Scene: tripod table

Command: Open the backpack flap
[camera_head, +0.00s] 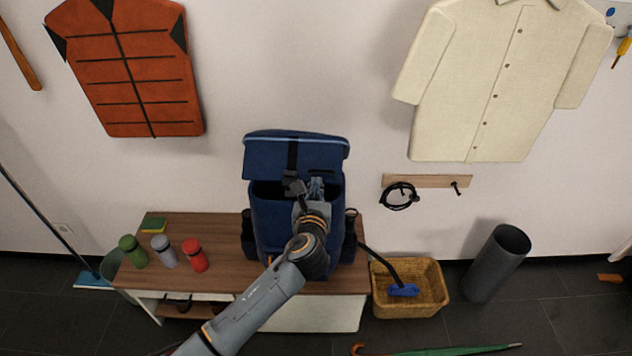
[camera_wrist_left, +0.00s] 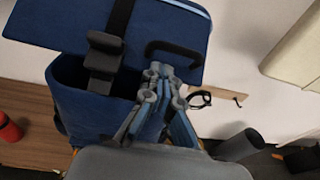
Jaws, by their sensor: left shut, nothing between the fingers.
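The blue backpack (camera_head: 270,225) stands upright on the wooden bench. Its flap (camera_head: 265,158) is raised and stands up behind the dark open top, with a black strap and buckle (camera_head: 292,186) hanging down its middle. My left gripper (camera_head: 316,188) is at the opening, just in front of the flap's lower part. In the left wrist view the flap (camera_wrist_left: 165,30) fills the top, and my left gripper (camera_wrist_left: 160,72) has its fingertips together near a black handle loop (camera_wrist_left: 175,50). I cannot tell whether they touch it. My right gripper is not in view.
The bench (camera_head: 225,228) also holds green, grey and red bottles (camera_head: 196,256) and a sponge (camera_head: 153,225) left of the backpack. A wicker basket (camera_head: 432,290) and a dark cylindrical bin (camera_head: 497,262) stand on the floor to the right. The wall is close behind.

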